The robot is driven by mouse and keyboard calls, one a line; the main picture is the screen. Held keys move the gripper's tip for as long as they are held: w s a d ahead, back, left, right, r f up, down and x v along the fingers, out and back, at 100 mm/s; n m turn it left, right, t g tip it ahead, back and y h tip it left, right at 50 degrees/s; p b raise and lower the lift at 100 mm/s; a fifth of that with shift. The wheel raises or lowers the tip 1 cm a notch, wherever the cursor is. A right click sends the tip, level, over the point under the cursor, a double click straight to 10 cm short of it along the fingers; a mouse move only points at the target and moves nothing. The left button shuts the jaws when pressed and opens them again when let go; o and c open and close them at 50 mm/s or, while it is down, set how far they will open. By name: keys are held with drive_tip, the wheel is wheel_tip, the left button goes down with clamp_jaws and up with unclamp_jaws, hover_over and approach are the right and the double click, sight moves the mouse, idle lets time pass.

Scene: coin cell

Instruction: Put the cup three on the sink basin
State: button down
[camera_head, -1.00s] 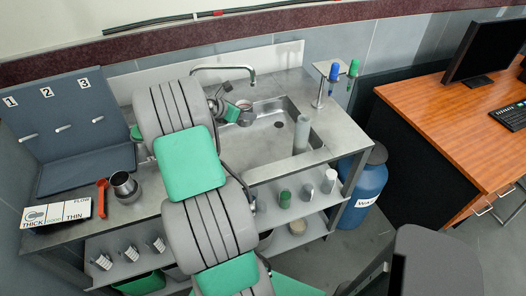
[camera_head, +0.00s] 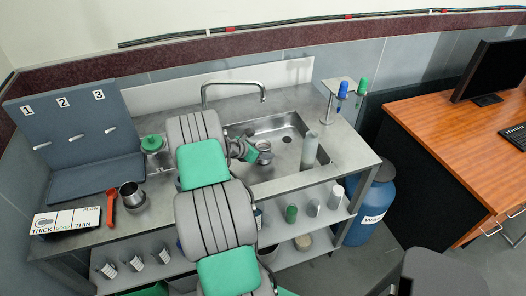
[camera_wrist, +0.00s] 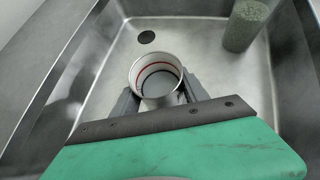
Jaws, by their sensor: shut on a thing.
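The cup (camera_wrist: 157,78) is a small metal cup with a red line inside its rim. In the wrist view it sits upright between the fingers of my gripper (camera_wrist: 160,98), which is shut on it. In the head view my gripper (camera_head: 252,151) holds the cup (camera_head: 264,157) over the left part of the sink basin (camera_head: 270,128). The wrist view shows the basin floor (camera_wrist: 195,55) and its drain beyond the cup. I cannot tell whether the cup's base touches the floor.
A grey speckled cylinder (camera_head: 310,150) stands at the basin's right; it also shows in the wrist view (camera_wrist: 245,25). A tap (camera_head: 235,84) arches behind. Another metal cup (camera_head: 131,194) and a red tool (camera_head: 111,208) lie left on the counter.

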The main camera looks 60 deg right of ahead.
drive_tip(key=shift+f, duration=0.15)
drive_tip(key=c, duration=0.6)
unclamp_jaws()
drive_tip(key=shift+w+a+r, duration=0.1)
drive_tip(key=shift+a+r, duration=0.1)
drive_tip(key=shift+r, duration=0.1)
drive_tip(key=b+v, duration=0.1)
drive_tip(key=v, duration=1)
drive_tip(key=shift+a+r, duration=0.2)
